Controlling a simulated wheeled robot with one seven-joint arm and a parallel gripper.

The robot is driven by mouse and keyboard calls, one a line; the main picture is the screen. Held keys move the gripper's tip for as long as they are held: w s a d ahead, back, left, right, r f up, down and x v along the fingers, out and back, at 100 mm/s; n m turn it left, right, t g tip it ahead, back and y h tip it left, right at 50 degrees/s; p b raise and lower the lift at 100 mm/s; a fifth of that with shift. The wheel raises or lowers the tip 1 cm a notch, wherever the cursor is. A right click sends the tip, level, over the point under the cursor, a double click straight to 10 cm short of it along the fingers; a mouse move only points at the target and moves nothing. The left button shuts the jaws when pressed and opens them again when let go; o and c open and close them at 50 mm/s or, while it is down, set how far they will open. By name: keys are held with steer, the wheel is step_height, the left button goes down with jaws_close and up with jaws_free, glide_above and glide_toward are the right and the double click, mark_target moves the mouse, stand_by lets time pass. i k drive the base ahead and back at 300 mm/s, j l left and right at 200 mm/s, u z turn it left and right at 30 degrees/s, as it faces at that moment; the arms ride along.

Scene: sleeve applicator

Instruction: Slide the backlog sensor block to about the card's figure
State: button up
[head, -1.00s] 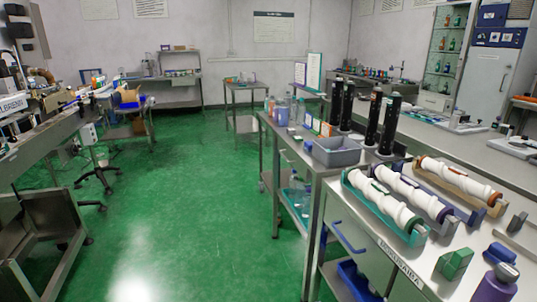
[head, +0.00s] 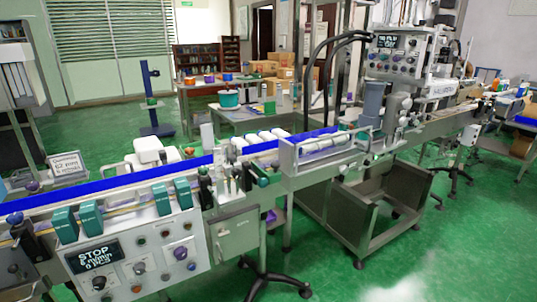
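A small card (head: 67,166) stands behind the left part of the conveyor; its large line looks like "62 mm", and the rest is too small to read. Several teal blocks sit along the near side of the blue conveyor belt (head: 120,180): one pair (head: 78,222) at the left and another pair (head: 173,197) nearer the middle. A brass-coloured rail (head: 125,207) runs between the pairs. Black clamp-like parts stand farther out at both sides. I cannot tell which piece is the backlog sensor block. My gripper is not in view.
Below the belt, a control panel (head: 140,262) has knobs and a display reading "STOP", apparently 6 m/min and 0 PCS. A clear-walled machine section (head: 325,150) and an open steel bin (head: 372,205) stand to the right. Green floor (head: 440,270) is clear at lower right.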

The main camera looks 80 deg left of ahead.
mark_target(227, 169)
steer(key=u, duration=2.7)
steer(key=i+j+u, duration=0.15)
steer(key=i, duration=0.15)
steer(key=i+u, duration=0.2)
steer(key=i+j, duration=0.05)
steer(key=i, duration=0.05)
